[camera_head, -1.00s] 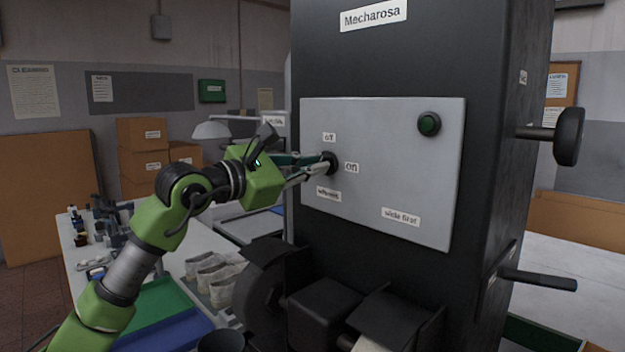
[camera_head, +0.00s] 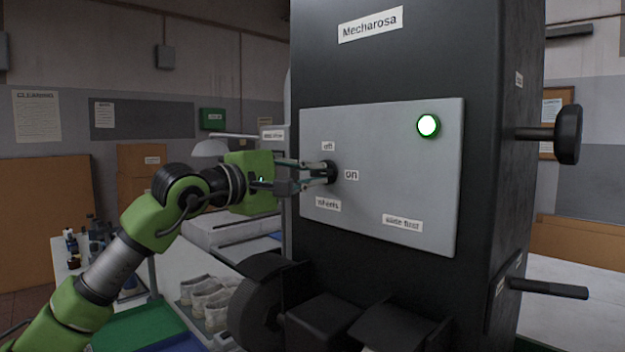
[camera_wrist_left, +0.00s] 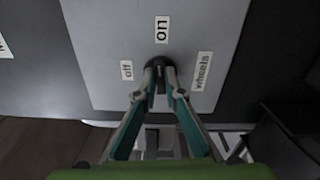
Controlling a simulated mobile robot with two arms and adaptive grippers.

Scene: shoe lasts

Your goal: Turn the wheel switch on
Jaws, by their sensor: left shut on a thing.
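The wheel switch (camera_head: 331,172) is a black knob on the grey panel (camera_head: 385,190) of the black machine. Labels "off" (camera_head: 328,146), "on" (camera_head: 351,175) and "wheels" (camera_head: 328,204) surround it. My left gripper (camera_head: 324,173) is shut on the knob, with a finger on either side. In the left wrist view the fingertips (camera_wrist_left: 160,66) close around the knob (camera_wrist_left: 159,62), which they partly hide. The round lamp (camera_head: 428,126) at the panel's upper right glows bright, with a green rim. My right gripper is not in view.
Black wheel housings (camera_head: 322,322) jut out below the panel. A black handwheel (camera_head: 567,134) and a lever (camera_head: 548,289) stick out on the machine's right side. Shoes (camera_head: 208,303) and a green tray (camera_head: 150,325) lie on the bench at lower left.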

